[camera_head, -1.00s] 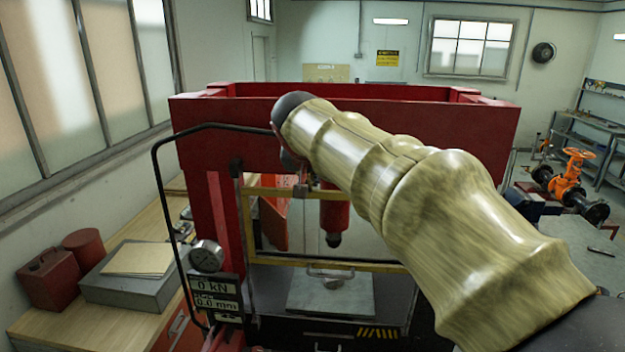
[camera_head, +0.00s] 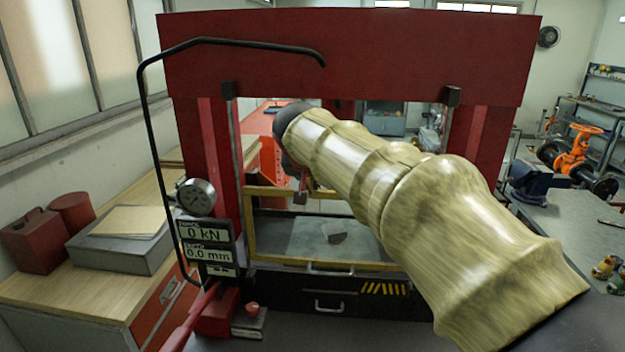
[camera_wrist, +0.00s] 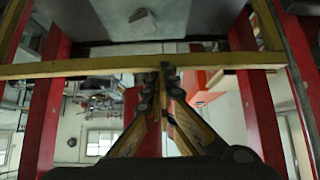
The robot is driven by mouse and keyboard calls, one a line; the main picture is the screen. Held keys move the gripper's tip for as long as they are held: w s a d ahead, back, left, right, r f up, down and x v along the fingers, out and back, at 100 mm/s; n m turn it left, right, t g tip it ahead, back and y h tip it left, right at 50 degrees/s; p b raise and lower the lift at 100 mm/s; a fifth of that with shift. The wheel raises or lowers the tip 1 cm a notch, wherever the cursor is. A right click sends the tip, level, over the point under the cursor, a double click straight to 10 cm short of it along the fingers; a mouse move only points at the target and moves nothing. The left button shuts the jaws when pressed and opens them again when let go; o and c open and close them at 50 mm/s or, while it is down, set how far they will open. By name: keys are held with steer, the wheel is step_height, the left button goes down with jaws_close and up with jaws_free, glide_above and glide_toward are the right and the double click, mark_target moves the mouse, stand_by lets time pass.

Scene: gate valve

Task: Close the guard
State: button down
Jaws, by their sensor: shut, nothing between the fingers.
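The guard is a yellow-framed panel (camera_head: 249,230) across the front opening of the red press. In the head view its top bar stands well below the press's crossbeam, and its lower bar lies along the front of the bed, just above the hazard stripes. A handle (camera_head: 330,270) sits at its lower bar. In the wrist view, which looks upside down, a yellow guard bar (camera_wrist: 85,68) crosses the picture. My gripper (camera_wrist: 165,70) is shut and empty, with its fingertips at this bar; contact is unclear. My arm hides the guard's right part in the head view.
The red press (camera_head: 340,60) fills the middle. A bent black rod (camera_head: 150,130) and a gauge with displays (camera_head: 205,235) stand at its left. A wooden bench (camera_head: 80,295) with boxes is left. An orange valve (camera_head: 575,155) is at right.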

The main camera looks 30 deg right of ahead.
mark_target(314, 203)
steer(key=shift+f+b, duration=1.7)
steer(key=shift+f, duration=1.05)
steer(key=shift+r, duration=0.1)
steer(key=r+p+v, duration=0.1)
steer(key=v, duration=0.5)
steer(key=w+d+r+p+v, duration=0.1)
steer(key=p+v, duration=0.1)
steer(key=v, duration=0.4)
steer(key=shift+r, duration=0.2)
steer(key=shift+w+a, duration=0.1)
steer(key=shift+a, duration=0.05)
steer(key=s+a+f+n+g+y+b, duration=0.1)
steer(key=s+a+f, duration=0.4)
steer(key=s+f, duration=0.8)
steer(key=s+a+f+n+y+b, duration=0.4)
steer(key=s+f, duration=0.8)
steer(key=f, duration=0.6)
steer(key=shift+s+a+f+n+g+b, duration=0.2)
steer(key=shift+s+a+n+g+b, duration=0.2)
steer(key=shift+a+n, duration=0.65)
